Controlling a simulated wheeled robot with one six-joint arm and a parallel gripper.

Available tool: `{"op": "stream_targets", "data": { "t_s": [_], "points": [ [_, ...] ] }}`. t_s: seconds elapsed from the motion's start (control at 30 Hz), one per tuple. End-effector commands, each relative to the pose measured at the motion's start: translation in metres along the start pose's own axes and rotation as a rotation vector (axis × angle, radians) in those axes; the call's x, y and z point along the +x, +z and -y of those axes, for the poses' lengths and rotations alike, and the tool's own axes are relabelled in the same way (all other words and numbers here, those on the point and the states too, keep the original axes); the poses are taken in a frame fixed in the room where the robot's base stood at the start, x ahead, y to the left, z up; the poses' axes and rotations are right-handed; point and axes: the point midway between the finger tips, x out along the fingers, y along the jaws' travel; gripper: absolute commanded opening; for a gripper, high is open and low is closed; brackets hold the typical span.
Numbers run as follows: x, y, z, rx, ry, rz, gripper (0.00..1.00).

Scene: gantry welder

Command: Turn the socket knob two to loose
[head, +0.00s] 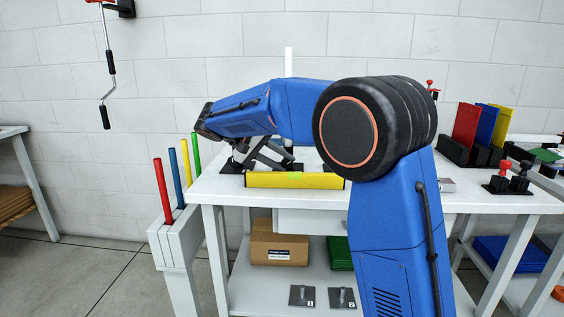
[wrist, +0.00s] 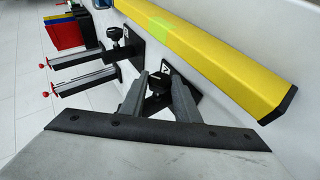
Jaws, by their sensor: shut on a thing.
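My gripper (wrist: 160,88) is shut on a black socket knob (wrist: 157,80), with one grey finger on each side of it. In the head view my gripper (head: 266,153) reaches down behind the yellow bar, and the held knob is hard to make out.
A yellow bar (head: 295,181) with a green patch lies along the bench (head: 215,187) front, close to my gripper. Two red-tipped clamps (wrist: 83,79) stand beyond the knobs. Coloured rods (head: 161,190) stand in a holder at left. Coloured plates (head: 466,126) stand at right.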

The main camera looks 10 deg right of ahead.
Motion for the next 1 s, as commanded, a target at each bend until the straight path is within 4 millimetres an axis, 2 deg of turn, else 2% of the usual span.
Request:
{"op": "stream_targets", "data": {
  "t_s": [0.03,0.07,0.1,0.13,0.43,0.57,0.67,1.0],
  "points": [
    [0.000,0.000,0.000,-0.001,-0.001,0.000,0.06],
    [0.000,0.000,0.000,-0.001,-0.001,0.000,0.33],
    [0.000,0.000,0.001,-0.001,-0.001,0.000,0.43],
    [0.000,0.000,0.000,-0.001,-0.001,0.000,0.47],
    [-0.001,0.000,0.000,0.000,-0.001,0.000,0.47],
    [-0.009,0.000,0.001,-0.001,-0.002,-0.001,0.47],
    [-0.022,0.000,0.001,0.000,-0.002,-0.001,0.47],
    [-0.090,0.000,0.001,-0.001,-0.002,-0.003,0.47]
  ]
}}
